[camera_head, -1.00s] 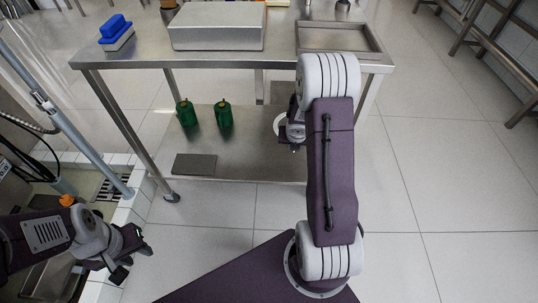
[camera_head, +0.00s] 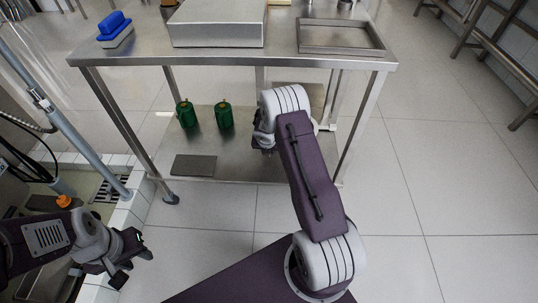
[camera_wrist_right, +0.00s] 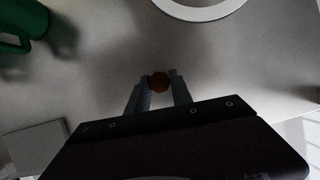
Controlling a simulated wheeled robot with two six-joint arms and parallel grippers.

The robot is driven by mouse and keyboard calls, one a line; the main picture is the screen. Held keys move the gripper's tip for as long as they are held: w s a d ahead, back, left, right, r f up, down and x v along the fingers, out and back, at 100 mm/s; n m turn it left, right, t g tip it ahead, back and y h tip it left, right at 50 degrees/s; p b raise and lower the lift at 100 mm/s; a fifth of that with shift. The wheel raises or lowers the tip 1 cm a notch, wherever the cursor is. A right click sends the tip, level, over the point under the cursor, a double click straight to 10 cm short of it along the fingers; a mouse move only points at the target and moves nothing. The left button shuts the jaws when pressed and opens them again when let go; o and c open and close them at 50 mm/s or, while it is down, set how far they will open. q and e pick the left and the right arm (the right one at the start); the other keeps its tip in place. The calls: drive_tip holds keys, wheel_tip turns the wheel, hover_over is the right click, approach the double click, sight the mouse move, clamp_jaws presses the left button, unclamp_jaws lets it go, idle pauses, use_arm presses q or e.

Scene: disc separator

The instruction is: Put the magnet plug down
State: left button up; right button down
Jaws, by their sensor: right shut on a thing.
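The magnet plug (camera_wrist_right: 158,82) shows as a small round orange-brown piece between the two fingertips of my right gripper (camera_wrist_right: 158,87) in the right wrist view. The right gripper is shut on it, above the grey lower shelf; any gap below the plug is hard to judge. In the head view my right gripper (camera_head: 268,150) is over the lower shelf (camera_head: 235,165), right of two green canisters, and the plug cannot be made out there. My left gripper (camera_head: 138,250) is low at the left, away from the table; its finger opening is unclear.
Two green canisters (camera_head: 186,113) (camera_head: 224,116) and a flat grey plate (camera_head: 194,165) sit on the lower shelf. A white ring (camera_wrist_right: 205,10) lies ahead of the gripper.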

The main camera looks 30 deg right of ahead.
drive_tip(key=shift+f+p, duration=0.2)
drive_tip(key=shift+p, duration=0.1)
drive_tip(key=shift+f, duration=0.2)
drive_tip(key=c, duration=1.1)
unclamp_jaws()
drive_tip(key=shift+r, duration=0.1)
drive_tip(key=shift+c, duration=0.2)
use_arm(q)
drive_tip(key=shift+f, duration=0.25)
